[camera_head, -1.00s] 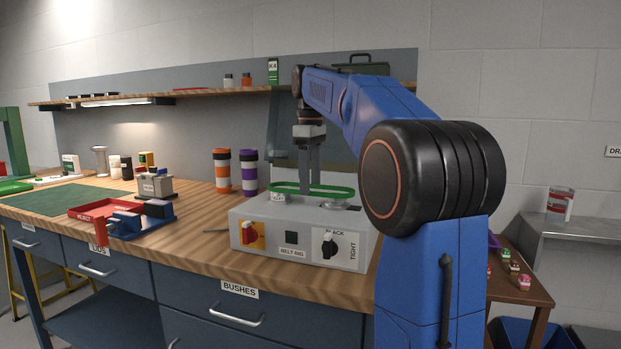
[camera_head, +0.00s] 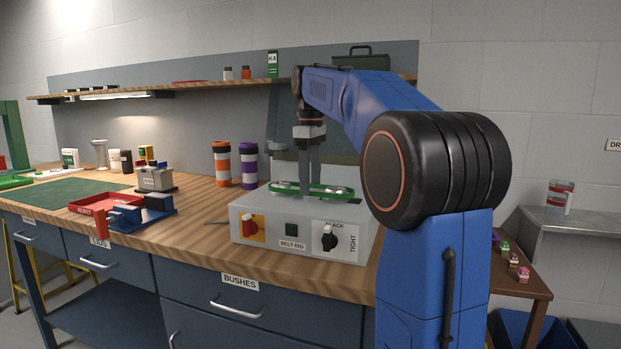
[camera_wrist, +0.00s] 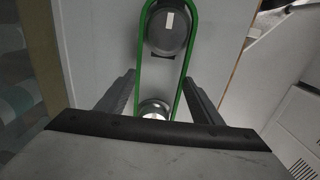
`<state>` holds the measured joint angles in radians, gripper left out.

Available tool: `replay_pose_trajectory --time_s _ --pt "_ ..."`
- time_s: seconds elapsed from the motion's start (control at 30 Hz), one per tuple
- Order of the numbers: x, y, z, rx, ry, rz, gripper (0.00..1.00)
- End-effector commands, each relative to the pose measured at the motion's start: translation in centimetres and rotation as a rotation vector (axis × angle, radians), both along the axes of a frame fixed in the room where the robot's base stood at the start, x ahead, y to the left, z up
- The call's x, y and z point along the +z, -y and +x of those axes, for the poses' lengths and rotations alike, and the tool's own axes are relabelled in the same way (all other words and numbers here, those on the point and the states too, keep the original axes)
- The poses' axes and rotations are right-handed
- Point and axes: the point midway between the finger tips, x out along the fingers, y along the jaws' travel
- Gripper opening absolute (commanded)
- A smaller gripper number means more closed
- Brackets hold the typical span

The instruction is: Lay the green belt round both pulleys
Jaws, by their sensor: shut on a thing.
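The green belt (camera_head: 318,195) is a long loop at the top of the grey belt rig (camera_head: 262,207). The other pulley (camera_wrist: 153,109) shows between the belt's two sides, close to my gripper; the loop's near end is hidden behind my gripper. My gripper (camera_head: 309,187) points straight down over the rig. Its fingers (camera_wrist: 160,88) stand on either side of the belt (camera_wrist: 192,58) and are shut on it. The belt looks level with the pulley tops.
The rig front has a red knob (camera_head: 249,226) and a black knob (camera_head: 329,240) marked SLACK/TIGHT. Orange and purple striped canisters (camera_head: 222,164) stand behind left. A red tray (camera_head: 103,203) and a blue fixture (camera_head: 150,214) lie left. Bare bench (camera_head: 205,238) separates them from the rig.

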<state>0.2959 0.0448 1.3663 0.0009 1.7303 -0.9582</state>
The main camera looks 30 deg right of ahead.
Motion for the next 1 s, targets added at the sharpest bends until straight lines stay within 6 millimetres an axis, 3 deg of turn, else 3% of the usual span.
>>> replay_pose_trajectory --time_s 0.67,0.7,0.77,1.0 --pt "-0.68 0.00 -0.01 0.000 0.000 0.000 0.38" --pt "-0.68 0.00 -0.01 0.000 0.000 0.000 0.70" --pt "-0.68 0.00 -0.01 0.000 0.000 0.000 0.82" --pt "-0.68 0.00 -0.01 0.000 0.000 0.000 0.82"
